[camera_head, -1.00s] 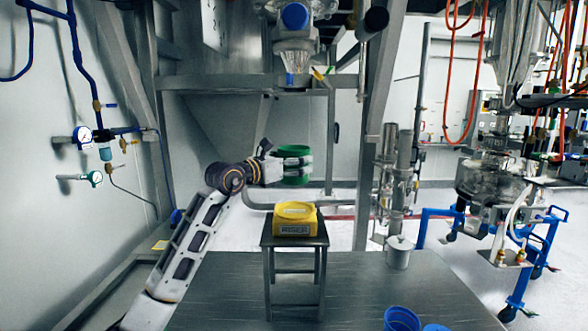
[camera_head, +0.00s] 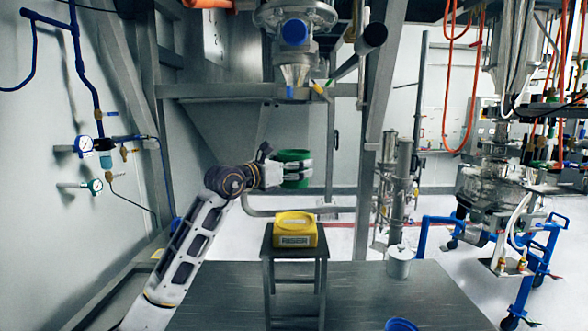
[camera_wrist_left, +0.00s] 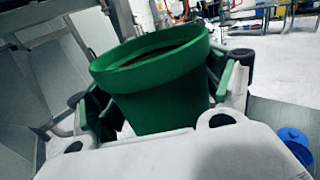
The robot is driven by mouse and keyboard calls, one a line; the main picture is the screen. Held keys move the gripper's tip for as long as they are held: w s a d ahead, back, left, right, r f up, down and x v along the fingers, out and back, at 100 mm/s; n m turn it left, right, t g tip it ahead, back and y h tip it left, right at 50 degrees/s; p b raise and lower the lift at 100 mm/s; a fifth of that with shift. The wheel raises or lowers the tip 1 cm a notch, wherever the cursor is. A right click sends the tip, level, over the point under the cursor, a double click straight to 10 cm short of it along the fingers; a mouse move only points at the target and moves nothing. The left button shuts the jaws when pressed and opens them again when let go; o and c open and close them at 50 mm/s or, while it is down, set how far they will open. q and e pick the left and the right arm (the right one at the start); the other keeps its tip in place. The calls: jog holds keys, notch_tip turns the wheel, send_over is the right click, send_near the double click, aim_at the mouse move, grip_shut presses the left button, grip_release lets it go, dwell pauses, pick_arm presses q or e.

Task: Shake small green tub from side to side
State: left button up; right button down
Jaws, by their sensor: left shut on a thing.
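The small green tub (camera_head: 294,157) is held in the air by my left gripper (camera_head: 290,168), above and behind the yellow box-like container. The gripper is shut around the tub's sides. In the left wrist view the tub (camera_wrist_left: 158,85) sits between the two fingers of the gripper (camera_wrist_left: 160,100), rim up and slightly tilted, with a dark inside partly showing. My right gripper is not in view.
The yellow container (camera_head: 295,229) stands on a small metal stool (camera_head: 267,252) on the dark work surface (camera_head: 400,300). A grey lidded pot (camera_head: 399,262) and a blue tub (camera_head: 401,325) are to the right. A sifter outlet (camera_head: 294,75) hangs above the green tub.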

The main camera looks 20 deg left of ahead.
aim_at(280, 156)
pick_arm(q)
jog(key=shift+r+p, duration=0.85)
jog(key=shift+r, duration=0.7)
jog(key=shift+a, duration=0.1)
jog(key=shift+a+f+b, duration=0.1)
jog(key=shift+a+b, duration=0.25)
jog(key=shift+a, duration=0.7)
jog(key=shift+d, duration=0.75)
jog(key=shift+d+p, duration=0.3)
jog(key=shift+d, duration=1.2)
jog(key=a+b, duration=0.1)
jog(key=a, duration=0.3)
jog(key=shift+a, duration=0.1)
jog(key=shift+d, duration=2.1)
jog(key=shift+a, duration=1.15)
